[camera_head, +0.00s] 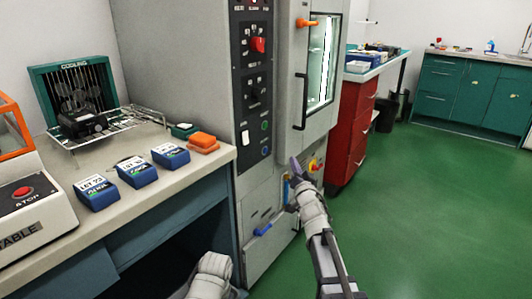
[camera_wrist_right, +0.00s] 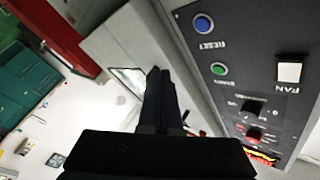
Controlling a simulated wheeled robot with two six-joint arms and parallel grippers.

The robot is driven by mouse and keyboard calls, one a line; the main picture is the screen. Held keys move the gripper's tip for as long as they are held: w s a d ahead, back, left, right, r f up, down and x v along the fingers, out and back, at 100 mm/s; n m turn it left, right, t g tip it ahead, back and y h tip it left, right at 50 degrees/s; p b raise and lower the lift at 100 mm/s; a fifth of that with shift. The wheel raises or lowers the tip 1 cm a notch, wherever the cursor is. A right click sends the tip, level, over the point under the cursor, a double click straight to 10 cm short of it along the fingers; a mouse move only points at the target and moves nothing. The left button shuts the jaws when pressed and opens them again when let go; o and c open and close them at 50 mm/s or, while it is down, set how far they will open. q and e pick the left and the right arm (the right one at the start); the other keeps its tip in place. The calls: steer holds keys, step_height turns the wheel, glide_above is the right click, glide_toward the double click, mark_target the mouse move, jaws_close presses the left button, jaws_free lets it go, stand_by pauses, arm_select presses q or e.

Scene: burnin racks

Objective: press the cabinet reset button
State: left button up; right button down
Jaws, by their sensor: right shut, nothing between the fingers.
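The cabinet (camera_head: 185,75) is tall and grey, with a dark control panel on its front. The blue reset button (camera_head: 265,151) is low on that panel, below the green start button (camera_head: 265,126). In the right wrist view the blue button (camera_wrist_right: 203,24), lettered RESET, and the green button (camera_wrist_right: 218,69) are right of my fingers. My right gripper (camera_head: 294,163) is shut and empty, in front of the cabinet and to the right of the reset button, apart from it. Its closed fingers (camera_wrist_right: 158,72) also show in the wrist view. My left gripper is out of view.
The cabinet's glazed door (camera_head: 319,70) has a long handle (camera_head: 301,100) above my right gripper. A bench (camera_head: 50,170) at left carries several blue boxes and a cooling rack (camera_head: 120,122). A red drawer unit (camera_head: 352,130) stands beyond the cabinet. The green floor (camera_head: 430,210) at right is clear.

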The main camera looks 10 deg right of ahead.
steer(key=w+a, duration=0.6)
stand_by(0.4)
steer(key=shift+w+a, duration=0.1)
stand_by(1.9)
steer(key=shift+w+a, duration=0.2)
steer(key=shift+a, duration=0.05)
steer(key=shift+w+a, duration=0.3)
stand_by(0.9)
steer(key=shift+s+d, duration=0.6)
stand_by(0.4)
steer(key=shift+s+d, duration=1.75)
